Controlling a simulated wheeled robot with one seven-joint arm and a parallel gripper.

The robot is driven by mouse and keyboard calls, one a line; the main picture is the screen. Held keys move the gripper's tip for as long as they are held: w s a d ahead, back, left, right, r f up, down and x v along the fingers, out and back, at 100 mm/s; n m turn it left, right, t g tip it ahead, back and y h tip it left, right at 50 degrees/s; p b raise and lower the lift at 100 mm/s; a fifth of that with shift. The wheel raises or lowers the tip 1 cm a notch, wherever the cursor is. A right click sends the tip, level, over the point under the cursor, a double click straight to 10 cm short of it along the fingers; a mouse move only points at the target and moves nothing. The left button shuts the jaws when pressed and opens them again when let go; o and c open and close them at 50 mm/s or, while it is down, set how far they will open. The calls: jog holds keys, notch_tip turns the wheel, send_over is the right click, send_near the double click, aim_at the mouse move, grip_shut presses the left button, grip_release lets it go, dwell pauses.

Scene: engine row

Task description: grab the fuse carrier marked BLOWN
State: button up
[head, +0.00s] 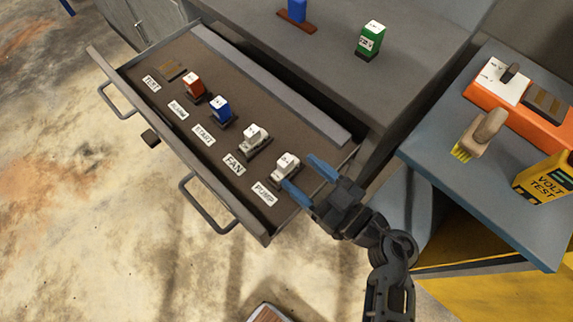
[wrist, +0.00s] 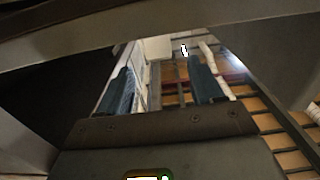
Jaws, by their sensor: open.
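An open drawer (head: 150,145) holds a row of fuse carriers: a red one (head: 193,83), a blue one (head: 220,108), a white one behind the FAN label (head: 254,137) and a white one behind the PUMP label (head: 286,165). The marks on the carriers are too small to read, so I cannot tell which says BLOWN. My gripper (head: 307,180) is open, its blue fingertips just right of the PUMP carrier, with nothing visibly held. In the wrist view the two fingers (wrist: 164,88) stand apart; what lies beyond them is unclear.
A green carrier (head: 370,40) and a blue one (head: 297,10) stand on the cabinet top (head: 330,55). At right, a blue-grey surface (head: 430,140) holds a brush (head: 480,135), a yellow VOLT TEST box (head: 545,182) and an orange unit (head: 505,98). The TEST place has a low brown piece (head: 172,69).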

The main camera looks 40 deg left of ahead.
aim_at(289, 164)
jog(key=a, duration=0.5)
jog(key=shift+w+a+f, duration=0.2)
jog(key=shift+a, duration=0.15)
jog(key=shift+c, duration=0.2)
jog(key=c, duration=1)
